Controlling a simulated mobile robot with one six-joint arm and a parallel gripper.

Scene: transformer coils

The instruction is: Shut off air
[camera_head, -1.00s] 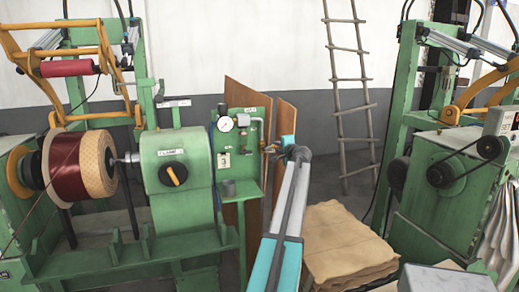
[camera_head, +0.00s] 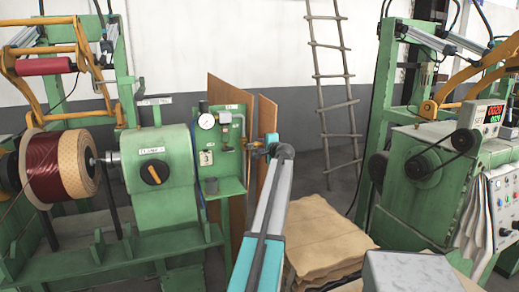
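A green panel (camera_head: 229,165) with a round white pressure gauge (camera_head: 206,121), a small regulator and piping stands right of the green coil winding machine (camera_head: 165,180). A small brass-coloured fitting (camera_head: 254,145) sits at the panel's right edge; whether it is the air valve's handle I cannot tell. My arm, white and teal, reaches up from the bottom, and its dark end is close to this fitting. My gripper's fingers are hidden or too small to make out, so contact with the fitting cannot be told.
A coil of red wire (camera_head: 45,165) is mounted on the left machine. Brown boards (camera_head: 266,115) lean behind the panel. A stack of brown sheets (camera_head: 322,240) lies right of my arm. A ladder (camera_head: 332,85) leans on the wall. Another green machine (camera_head: 425,185) stands at the right.

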